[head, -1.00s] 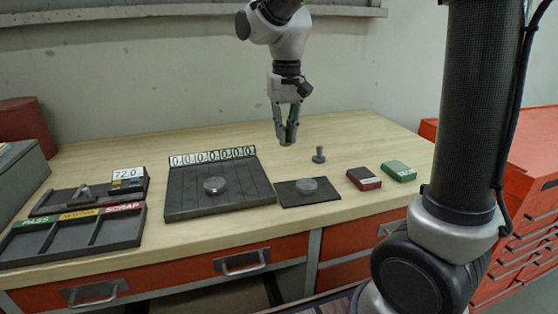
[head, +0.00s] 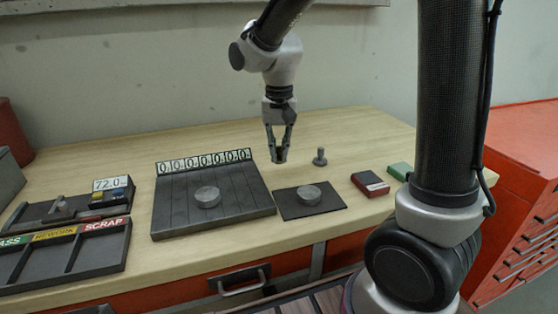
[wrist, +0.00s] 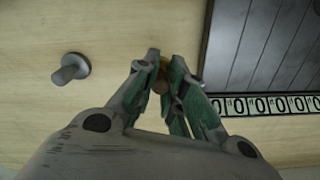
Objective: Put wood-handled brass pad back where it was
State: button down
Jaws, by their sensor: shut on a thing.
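My gripper (head: 279,158) hangs over the back part of the workbench, left of a small grey peg-like piece and behind the black mat. In the wrist view my gripper (wrist: 162,85) is shut on a small brownish piece (wrist: 162,77), which looks like the wood-handled brass pad. Only a bit of it shows between the green fingertips; the rest is hidden. In the head view the held piece cannot be made out. I cannot tell whether it touches the bench.
The grey peg-like piece (head: 320,157) stands on the bench (head: 345,125). A slotted plate with a number strip (head: 165,205) and a black mat (head: 290,210) each bear a metal disc. Red (head: 370,183) and green (head: 400,171) boxes lie right. A sorting tray (head: 100,257) lies left.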

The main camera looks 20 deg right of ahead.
aim_at(279, 154)
jog(key=shift+f, duration=1.55)
jog(key=shift+f, duration=0.15)
jog(key=c, duration=1.5)
grip_release()
notch_tip(279, 154, up, 12)
jog(key=shift+r, duration=0.2)
jog(key=s+d+n+t, duration=0.3)
jog(key=s+d+t, duration=0.1)
jog(key=s+d, duration=1.1)
jog(key=s+r, duration=0.1)
jog(key=s, duration=0.3)
jog(key=shift+n, duration=0.3)
